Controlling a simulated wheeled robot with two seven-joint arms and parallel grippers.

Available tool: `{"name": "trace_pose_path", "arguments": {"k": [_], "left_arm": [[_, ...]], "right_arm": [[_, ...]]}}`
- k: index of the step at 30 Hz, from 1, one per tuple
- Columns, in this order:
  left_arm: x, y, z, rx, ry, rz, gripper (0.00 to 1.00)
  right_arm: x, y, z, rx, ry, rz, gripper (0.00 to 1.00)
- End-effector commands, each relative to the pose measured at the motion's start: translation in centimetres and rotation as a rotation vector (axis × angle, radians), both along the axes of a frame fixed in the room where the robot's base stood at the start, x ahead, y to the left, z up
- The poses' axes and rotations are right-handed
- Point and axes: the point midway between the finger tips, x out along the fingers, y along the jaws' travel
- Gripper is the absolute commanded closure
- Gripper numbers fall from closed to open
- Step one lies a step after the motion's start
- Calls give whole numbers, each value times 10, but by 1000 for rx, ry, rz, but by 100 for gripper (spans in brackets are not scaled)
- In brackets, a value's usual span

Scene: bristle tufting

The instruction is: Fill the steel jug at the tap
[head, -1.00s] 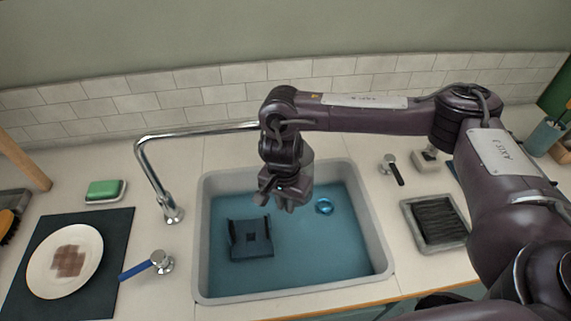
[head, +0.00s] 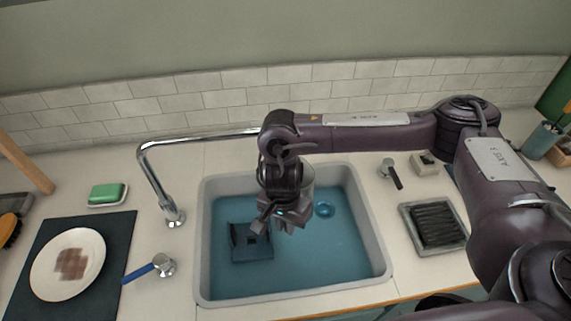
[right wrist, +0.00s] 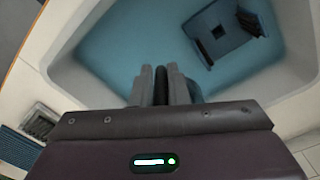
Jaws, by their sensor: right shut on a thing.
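My right gripper (head: 283,217) is over the sink basin, pointing down, and is shut on a narrow dark piece (right wrist: 161,86) that shows between its fingers in the right wrist view. I cannot tell whether this piece belongs to the steel jug. A grey surface (head: 308,178) shows just behind my right wrist in the head view; it may be part of the jug, which is mostly hidden. The chrome tap (head: 158,180) stands left of the basin, and its spout runs right until my arm hides the end. A blue-handled lever (head: 150,268) sits in front of the tap. My left gripper is out of view.
The sink (head: 381,262) has a blue floor with a dark blue stand (head: 250,243) and a small blue ring (head: 324,209). A plate (head: 68,264) on a dark mat and a green soap bar (head: 107,194) are left. A black-handled lever (head: 392,174) and a grey tray (head: 434,226) are right.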

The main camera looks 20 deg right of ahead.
Motion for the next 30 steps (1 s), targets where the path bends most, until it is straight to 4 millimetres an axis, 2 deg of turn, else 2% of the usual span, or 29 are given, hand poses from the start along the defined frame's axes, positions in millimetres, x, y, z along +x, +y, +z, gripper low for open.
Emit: {"name": "trace_pose_path", "arguments": {"k": [1,5,9,13,16,30], "left_arm": [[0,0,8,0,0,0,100],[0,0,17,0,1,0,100],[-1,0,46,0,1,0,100],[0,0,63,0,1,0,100],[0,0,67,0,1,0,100],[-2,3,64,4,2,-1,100]], "right_arm": [[-11,5,4,2,1,4,100],[-35,16,5,2,2,5,100],[-34,16,38,1,-6,-1,100],[-34,16,58,0,-5,0,100],[-34,16,63,1,-3,0,100],[-34,15,61,1,-2,0,100]]}}
